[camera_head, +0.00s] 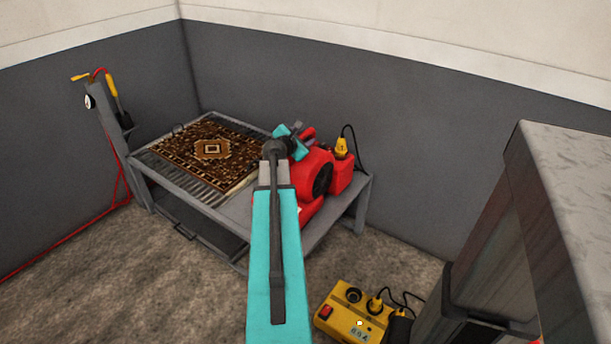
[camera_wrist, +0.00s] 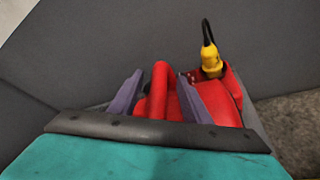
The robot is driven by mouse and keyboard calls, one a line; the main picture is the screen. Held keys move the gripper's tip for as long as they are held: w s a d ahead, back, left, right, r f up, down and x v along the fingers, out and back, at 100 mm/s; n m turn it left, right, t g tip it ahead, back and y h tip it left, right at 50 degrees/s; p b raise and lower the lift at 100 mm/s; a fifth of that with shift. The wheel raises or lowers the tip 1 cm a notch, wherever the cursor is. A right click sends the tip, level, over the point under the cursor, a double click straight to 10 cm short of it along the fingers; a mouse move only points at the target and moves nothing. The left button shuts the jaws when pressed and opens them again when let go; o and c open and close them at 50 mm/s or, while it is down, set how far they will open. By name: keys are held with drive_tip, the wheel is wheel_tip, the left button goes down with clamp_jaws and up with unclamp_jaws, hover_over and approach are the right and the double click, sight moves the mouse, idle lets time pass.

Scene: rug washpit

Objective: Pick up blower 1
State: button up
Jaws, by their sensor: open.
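A red blower (camera_head: 309,170) with a dark round intake stands at the right end of a grey slatted table (camera_head: 238,210). A yellow plug on a black cord (camera_head: 342,147) sits at its right rear. My gripper (camera_head: 297,139) is at the top of the blower in the head view, and my arm hides part of the blower. In the wrist view, the gripper (camera_wrist: 160,76) is open, with one purple-grey finger on each side of the blower's red handle (camera_wrist: 159,88). I cannot tell whether either finger touches the handle. I see no label on the blower.
A patterned brown rug (camera_head: 205,150) lies on the slats left of the blower. A yellow box with a red switch (camera_head: 347,313) is on the floor at front right. A tall grey cabinet (camera_head: 560,180) stands at right. A post with a red hose (camera_head: 106,105) stands at left.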

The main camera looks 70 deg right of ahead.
drive_tip(key=shift+x, duration=0.8)
drive_tip(key=shift+c, duration=0.4)
clamp_jaws()
idle(0.8)
drive_tip(key=shift+r, duration=0.25)
